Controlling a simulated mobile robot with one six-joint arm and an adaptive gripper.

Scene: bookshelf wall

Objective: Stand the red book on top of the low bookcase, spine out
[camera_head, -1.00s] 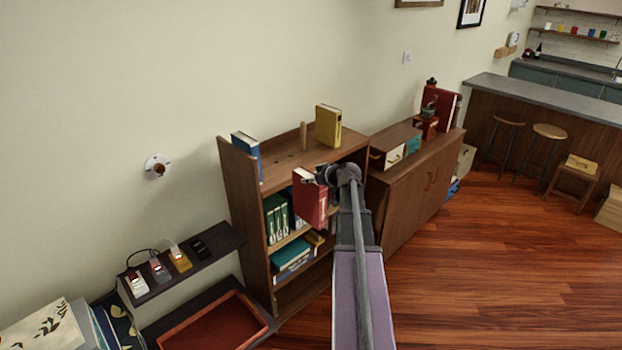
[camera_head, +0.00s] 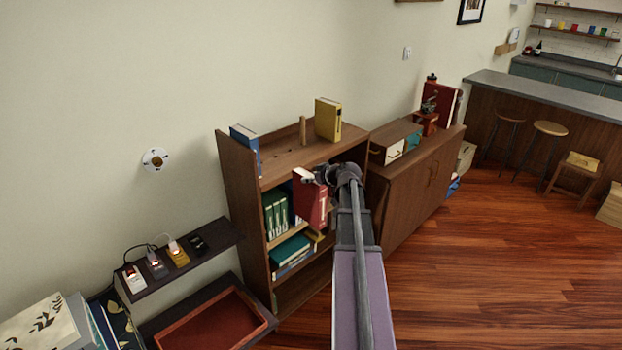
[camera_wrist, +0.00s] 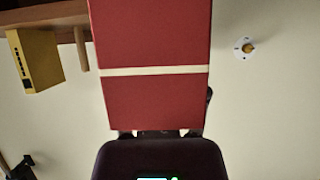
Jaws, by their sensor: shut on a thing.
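The red book (camera_head: 309,200) is upright in my gripper (camera_head: 326,178), in front of the low bookcase (camera_head: 240,205), a little below its top board. My gripper is shut on the book. In the wrist view the red cover (camera_wrist: 152,40) with a pale band fills the middle, and the gripper's fingertips (camera_wrist: 158,132) show at its lower edge. On the bookcase top (camera_head: 287,157) stand a blue book at the left end, a wooden peg (camera_head: 302,131) and a yellow book (camera_head: 328,120). Bare board lies between the blue book (camera_head: 246,148) and the peg.
A brown cabinet (camera_head: 415,190) adjoins on the right, with a box, a coffee grinder (camera_head: 428,112) and another red book on it. Green binders (camera_head: 274,215) fill a lower shelf. A dark wall shelf (camera_head: 215,245) and red tray (camera_head: 215,325) are at left.

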